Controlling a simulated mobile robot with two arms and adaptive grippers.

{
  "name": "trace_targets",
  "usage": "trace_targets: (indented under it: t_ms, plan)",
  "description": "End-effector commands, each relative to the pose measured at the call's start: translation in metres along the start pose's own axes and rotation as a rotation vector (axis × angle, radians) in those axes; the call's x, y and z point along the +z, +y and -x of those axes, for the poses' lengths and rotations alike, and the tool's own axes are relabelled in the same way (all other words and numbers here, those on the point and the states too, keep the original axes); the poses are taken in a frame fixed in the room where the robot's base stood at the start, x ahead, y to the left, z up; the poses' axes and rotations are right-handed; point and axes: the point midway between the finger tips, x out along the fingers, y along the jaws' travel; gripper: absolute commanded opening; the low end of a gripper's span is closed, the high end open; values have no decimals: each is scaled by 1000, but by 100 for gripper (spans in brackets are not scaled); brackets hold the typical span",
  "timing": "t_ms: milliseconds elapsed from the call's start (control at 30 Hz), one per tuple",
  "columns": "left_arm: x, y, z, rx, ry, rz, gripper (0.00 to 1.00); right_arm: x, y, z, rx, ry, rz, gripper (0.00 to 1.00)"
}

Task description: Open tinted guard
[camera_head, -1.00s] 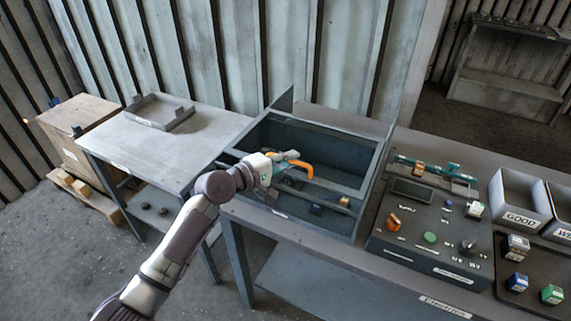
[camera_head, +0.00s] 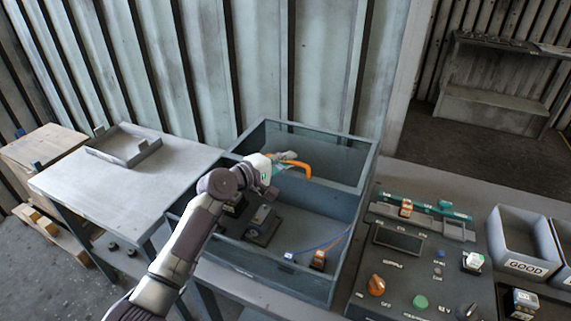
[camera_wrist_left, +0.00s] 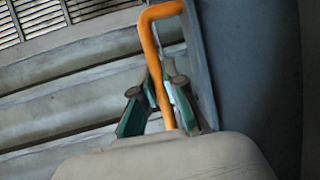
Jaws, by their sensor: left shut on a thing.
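The tinted guard (camera_head: 335,160), a dark see-through panel in a blue-grey frame, stands raised at the back of the blue-grey box (camera_head: 285,279). Its orange handle (camera_head: 302,169) sticks out from the panel towards me. My left gripper (camera_head: 284,160) is shut on the handle. In the left wrist view, the green-padded fingers of my left gripper (camera_wrist_left: 161,105) lie on both sides of the orange handle (camera_wrist_left: 150,42). The box's inside shows, open from above. My right gripper is not in view.
Inside the box are a dark block (camera_head: 262,226), a small orange part (camera_head: 319,260) and a blue cable. A control panel (camera_head: 410,270) with knobs and a GOOD bin (camera_head: 520,245) stand to the right. A side table (camera_head: 125,185) with a tray (camera_head: 124,148) is at left.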

Motion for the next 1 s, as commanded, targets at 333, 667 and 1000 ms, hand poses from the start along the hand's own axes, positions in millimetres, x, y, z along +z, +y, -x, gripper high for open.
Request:
trace_targets:
  t_ms: [333, 667, 1000]
  plan:
    - [0, -1, 0, -3, 0, 0, 27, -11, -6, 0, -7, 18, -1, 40]
    - [0, -1, 1, -2, 0, 0, 37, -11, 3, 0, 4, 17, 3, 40]
    - [-1, -2, 46, -2, 2, -1, 37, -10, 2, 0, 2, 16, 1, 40]
